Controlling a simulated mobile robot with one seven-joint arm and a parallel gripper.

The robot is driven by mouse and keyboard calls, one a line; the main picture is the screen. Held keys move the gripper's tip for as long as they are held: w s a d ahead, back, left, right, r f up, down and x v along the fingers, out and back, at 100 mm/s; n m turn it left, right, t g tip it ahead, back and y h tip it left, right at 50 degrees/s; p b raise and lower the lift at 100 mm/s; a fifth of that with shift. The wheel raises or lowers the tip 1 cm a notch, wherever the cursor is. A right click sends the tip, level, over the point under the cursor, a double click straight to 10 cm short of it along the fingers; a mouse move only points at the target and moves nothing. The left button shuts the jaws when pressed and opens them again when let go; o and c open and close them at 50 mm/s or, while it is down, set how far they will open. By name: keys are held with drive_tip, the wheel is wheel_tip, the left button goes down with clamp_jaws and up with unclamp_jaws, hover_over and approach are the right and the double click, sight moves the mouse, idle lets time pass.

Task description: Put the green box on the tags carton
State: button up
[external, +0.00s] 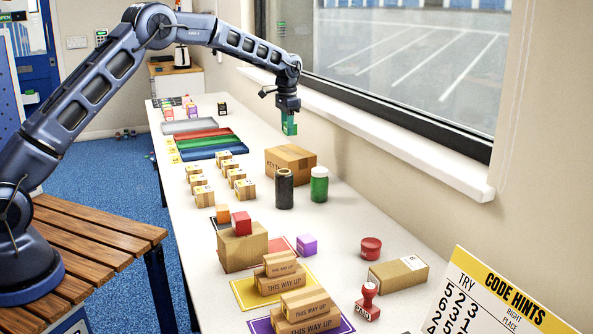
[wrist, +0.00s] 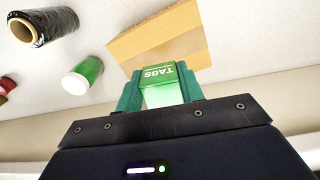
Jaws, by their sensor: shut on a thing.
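The green box appears apart from the carton.
A black roll (external: 284,188) and a green-and-white jar (external: 319,184) stand just in front of the carton. Several small cartons (external: 203,196) stand to its left, with coloured trays (external: 208,142) behind. Another carton (external: 242,250) bears a red box (external: 241,223). The window sill (external: 400,145) runs along the right.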

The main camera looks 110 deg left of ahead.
sight(288, 152)
drive_tip(key=shift+f, duration=3.15)
drive_tip(key=o, duration=1)
drive_tip(key=shift+f, duration=0.1)
wheel_tip(288, 152, up, 12)
drive_tip(key=shift+r, duration=0.15)
